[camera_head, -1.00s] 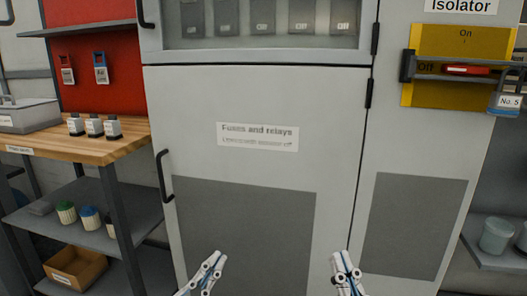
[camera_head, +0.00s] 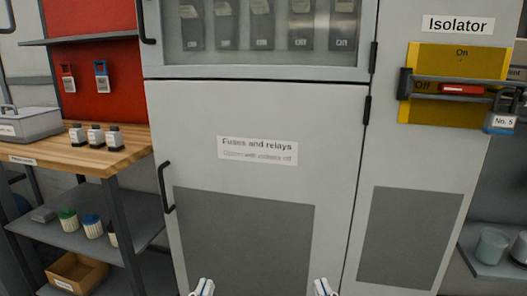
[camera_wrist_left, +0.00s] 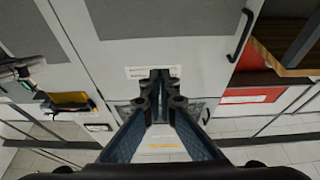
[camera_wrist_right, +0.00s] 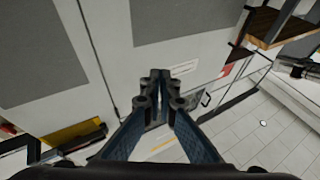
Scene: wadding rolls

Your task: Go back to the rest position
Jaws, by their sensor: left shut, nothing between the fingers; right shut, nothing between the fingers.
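My left gripper (camera_head: 203,288) shows at the bottom edge of the head view, left of centre, in front of the grey cabinet door (camera_head: 255,112). It is shut and empty; its fingertips (camera_wrist_left: 160,78) meet in the left wrist view. My right gripper (camera_head: 322,288) shows at the bottom edge, right of centre, also in front of the cabinet. It is shut and empty; its fingertips (camera_wrist_right: 158,78) meet in the right wrist view. Most of both arms is out of the head view. Neither gripper appears to touch anything.
The cabinet's lower door is closed, with a handle (camera_head: 165,188) on its left. A yellow isolator (camera_head: 455,112) with a padlock (camera_head: 500,123) is at right. A wooden bench (camera_head: 85,157) with three small bottles and a grey box (camera_head: 28,123) stands at left.

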